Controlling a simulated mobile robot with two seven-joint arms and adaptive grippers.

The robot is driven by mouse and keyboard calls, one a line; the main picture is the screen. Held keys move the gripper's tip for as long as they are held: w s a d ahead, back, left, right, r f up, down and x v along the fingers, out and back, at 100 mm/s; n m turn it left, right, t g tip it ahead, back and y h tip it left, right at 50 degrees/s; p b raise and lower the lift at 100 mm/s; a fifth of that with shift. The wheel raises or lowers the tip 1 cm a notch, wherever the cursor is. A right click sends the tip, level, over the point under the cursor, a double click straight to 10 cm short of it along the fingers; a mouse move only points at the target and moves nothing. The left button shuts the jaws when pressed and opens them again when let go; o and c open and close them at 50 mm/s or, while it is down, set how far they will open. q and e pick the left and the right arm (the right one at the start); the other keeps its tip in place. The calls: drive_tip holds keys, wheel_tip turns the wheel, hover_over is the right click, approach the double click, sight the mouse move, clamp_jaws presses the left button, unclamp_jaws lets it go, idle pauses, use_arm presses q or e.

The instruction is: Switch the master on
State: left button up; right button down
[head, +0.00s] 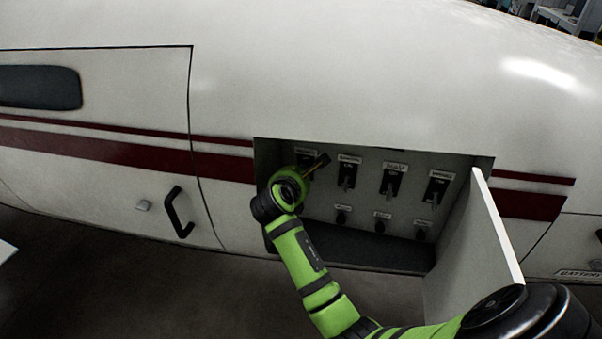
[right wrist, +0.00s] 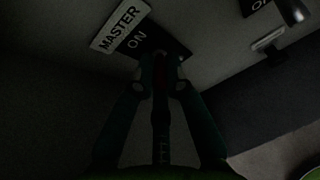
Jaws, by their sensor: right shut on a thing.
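The master switch (right wrist: 155,42) shows in the right wrist view as a black plate marked ON under a white MASTER label (right wrist: 120,27). In the head view it is the leftmost switch of the upper row, mostly hidden by my right arm. My right gripper (right wrist: 161,80) has its fingertips closed together on the switch's lever, just below the ON mark. The lever is dark and mostly hidden between the fingers, so its exact position cannot be told. In the head view my right gripper (head: 313,168) is small and dark at the panel. My left gripper is not in view.
The switch panel is recessed in a white fuselage (head: 350,95) with a red stripe. More toggle switches (head: 392,180) stand to the right, with small knobs (head: 383,219) below. An open white hatch door (head: 470,240) sticks out at the right, close to my arm.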

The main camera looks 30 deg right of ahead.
drive_tip(key=shift+r+g+y, duration=0.1)
drive_tip(key=shift+g+y, duration=0.2)
idle(0.4)
drive_tip(key=c, duration=1.3)
unclamp_jaws()
drive_tip(key=v, duration=1.2)
